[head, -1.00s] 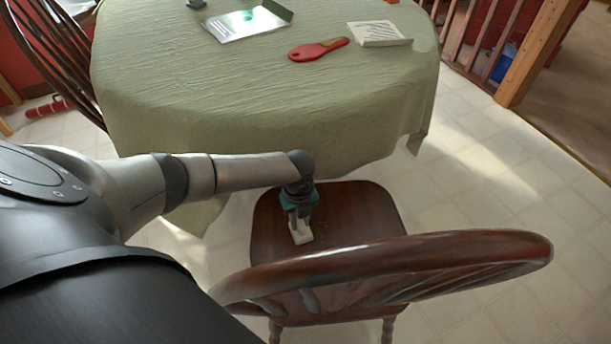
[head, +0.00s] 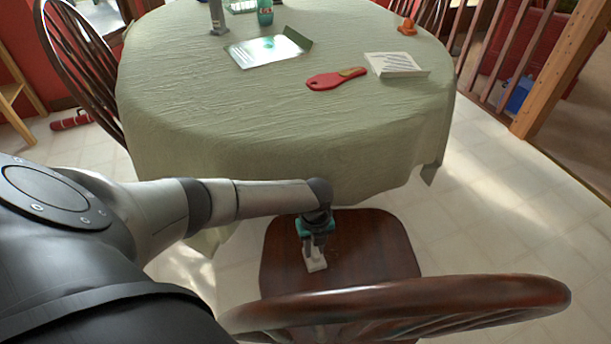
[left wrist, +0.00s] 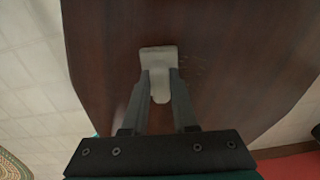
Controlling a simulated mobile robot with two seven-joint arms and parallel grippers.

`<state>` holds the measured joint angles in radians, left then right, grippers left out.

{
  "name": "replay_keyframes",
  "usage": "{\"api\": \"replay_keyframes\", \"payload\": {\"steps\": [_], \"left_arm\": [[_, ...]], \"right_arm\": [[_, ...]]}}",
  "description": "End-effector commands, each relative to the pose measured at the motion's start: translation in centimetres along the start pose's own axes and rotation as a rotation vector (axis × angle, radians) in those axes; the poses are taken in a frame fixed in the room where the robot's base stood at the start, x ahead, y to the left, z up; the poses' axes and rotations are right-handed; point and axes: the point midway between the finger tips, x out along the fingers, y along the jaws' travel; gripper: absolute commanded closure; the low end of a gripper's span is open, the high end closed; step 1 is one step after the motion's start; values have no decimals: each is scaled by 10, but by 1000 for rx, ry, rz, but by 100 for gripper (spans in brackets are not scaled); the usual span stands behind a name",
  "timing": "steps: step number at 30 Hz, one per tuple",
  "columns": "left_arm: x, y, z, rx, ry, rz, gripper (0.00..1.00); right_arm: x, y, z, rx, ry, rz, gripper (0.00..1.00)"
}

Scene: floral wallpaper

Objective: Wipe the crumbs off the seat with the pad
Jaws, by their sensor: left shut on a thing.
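The chair seat (head: 370,245) is dark brown wood and stands in front of the table. My left gripper (head: 314,256) points down over the left part of the seat. It is shut on the whitish pad (head: 316,265), which is at the seat surface. In the left wrist view the pad (left wrist: 158,56) sits between the two fingers (left wrist: 159,88) of the gripper, against the seat (left wrist: 225,60). Faint small specks, perhaps crumbs (left wrist: 190,62), show on the wood just right of the pad. My right gripper is not in view.
The chair's curved backrest (head: 420,300) rises on the near side of the seat. The table with a green cloth (head: 220,120) is close behind it, carrying a red paddle-like object (head: 335,79), a booklet (head: 397,65) and a card (head: 268,50). Open floor (head: 500,210) lies to the right.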

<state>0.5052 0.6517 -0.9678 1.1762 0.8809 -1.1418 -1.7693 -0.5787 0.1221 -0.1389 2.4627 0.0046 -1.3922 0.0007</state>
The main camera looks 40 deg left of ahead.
Motion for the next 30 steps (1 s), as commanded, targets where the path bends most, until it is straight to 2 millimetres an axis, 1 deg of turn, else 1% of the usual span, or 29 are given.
{"api": "replay_keyframes", "payload": {"steps": [5, 15, 23, 30], "left_arm": [[0, -6, -1, -1, -1, -2, 100], [3, -33, -8, -2, -1, -2, 100], [2, -43, -11, 0, 0, -5, 100], [2, -63, -17, 1, 1, -5, 100]], "right_arm": [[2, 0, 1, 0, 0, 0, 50], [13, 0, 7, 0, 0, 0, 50], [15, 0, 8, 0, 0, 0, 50], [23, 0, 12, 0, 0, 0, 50]]}}
